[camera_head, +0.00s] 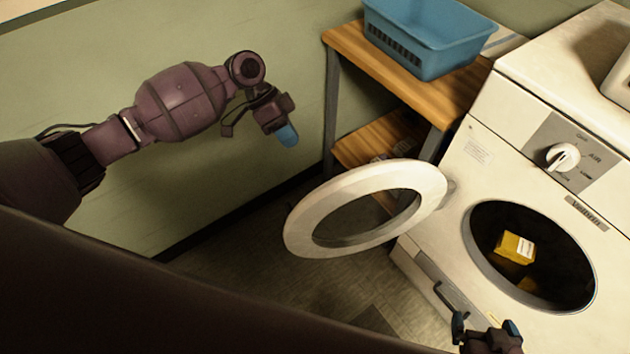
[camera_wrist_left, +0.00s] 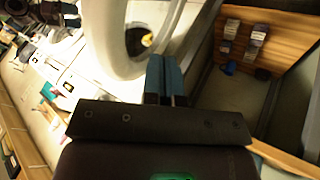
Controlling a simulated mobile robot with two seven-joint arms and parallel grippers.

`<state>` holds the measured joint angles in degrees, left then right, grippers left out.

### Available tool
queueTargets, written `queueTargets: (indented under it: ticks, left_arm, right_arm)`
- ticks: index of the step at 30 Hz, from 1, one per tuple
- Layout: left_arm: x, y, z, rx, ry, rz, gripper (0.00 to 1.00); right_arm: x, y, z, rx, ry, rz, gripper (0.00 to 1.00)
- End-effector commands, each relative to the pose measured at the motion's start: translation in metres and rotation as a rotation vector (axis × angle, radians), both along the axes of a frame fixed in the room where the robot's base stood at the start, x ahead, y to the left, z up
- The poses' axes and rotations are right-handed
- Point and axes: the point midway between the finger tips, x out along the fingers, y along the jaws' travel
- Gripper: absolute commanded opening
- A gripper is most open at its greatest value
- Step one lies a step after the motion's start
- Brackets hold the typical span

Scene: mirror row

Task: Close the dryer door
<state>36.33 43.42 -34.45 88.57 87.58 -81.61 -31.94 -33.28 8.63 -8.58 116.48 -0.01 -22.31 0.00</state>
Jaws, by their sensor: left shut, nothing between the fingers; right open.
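The dryer (camera_head: 470,190) stands at the right. Its round white door (camera_head: 322,202) is swung wide open to the left of the dark drum opening (camera_head: 560,265). My left gripper (camera_head: 288,135) hangs above and to the left of the door, apart from it, with its blue fingers together and empty. In the left wrist view, the shut fingers (camera_wrist_left: 166,78) point toward the right side of the door ring (camera_wrist_left: 103,55). My right gripper (camera_head: 486,328) is open, low in front of the dryer below the opening; its lower part is cut off by the frame edge.
A yellow box (camera_head: 515,247) lies inside the drum. A wooden shelf unit (camera_head: 400,70) with a blue basket (camera_head: 425,40) stands behind the door, against the green wall (camera_head: 100,60). The floor (camera_head: 260,270) left of the door looks clear.

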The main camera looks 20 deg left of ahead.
Motion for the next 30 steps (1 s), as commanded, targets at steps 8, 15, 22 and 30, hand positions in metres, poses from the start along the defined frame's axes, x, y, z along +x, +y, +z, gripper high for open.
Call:
queueTargets:
  ticks: [8, 15, 22, 30]
  left_arm:
    - [-0.004, -0.009, -0.011, -0.006, 0.017, -0.018, 0.00]
    - [-0.012, -0.033, -0.045, -0.006, 0.017, -0.016, 0.00]
    - [-0.020, -0.056, -0.077, -0.005, 0.016, -0.015, 0.00]
    - [-0.046, -0.073, -0.074, -0.004, 0.010, -0.015, 0.00]
  right_arm:
    - [0.000, 0.001, -0.002, 0.002, 0.002, -0.002, 0.95]
    - [-0.001, 0.003, -0.006, 0.009, 0.006, -0.006, 0.95]
    - [0.000, 0.003, -0.007, 0.009, 0.005, -0.004, 0.95]
    - [0.005, 0.002, 0.006, 0.006, -0.014, -0.002, 0.95]
